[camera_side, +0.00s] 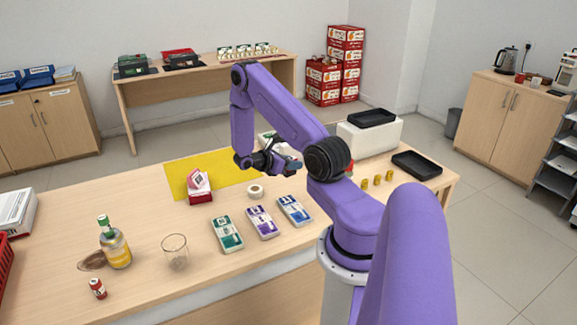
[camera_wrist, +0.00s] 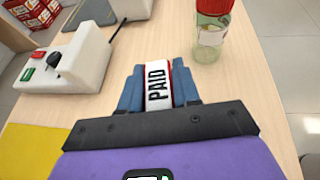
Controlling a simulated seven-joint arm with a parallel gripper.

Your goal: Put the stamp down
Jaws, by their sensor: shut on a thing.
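The stamp (camera_wrist: 157,88), a white block marked PAID with red edges, is between the blue fingers of my gripper (camera_wrist: 157,72) in the wrist view. My gripper is shut on it. In the side view my gripper (camera_side: 287,165) is over the back part of the counter, right of the yellow mat (camera_side: 185,178). The stamp cannot be made out clearly there, and its underside is hidden. The yellow mat also shows at the lower left of the wrist view (camera_wrist: 30,150). I cannot tell how high the stamp is above the counter.
A white device (camera_wrist: 75,72) with buttons stands left of my gripper in the wrist view. A red-lidded jar (camera_wrist: 210,35) stands ahead to the right. Banknote bundles (camera_side: 262,222), a tape roll (camera_side: 256,191) and a glass (camera_side: 175,250) stand nearer the front. Bare wood shows beside the stamp.

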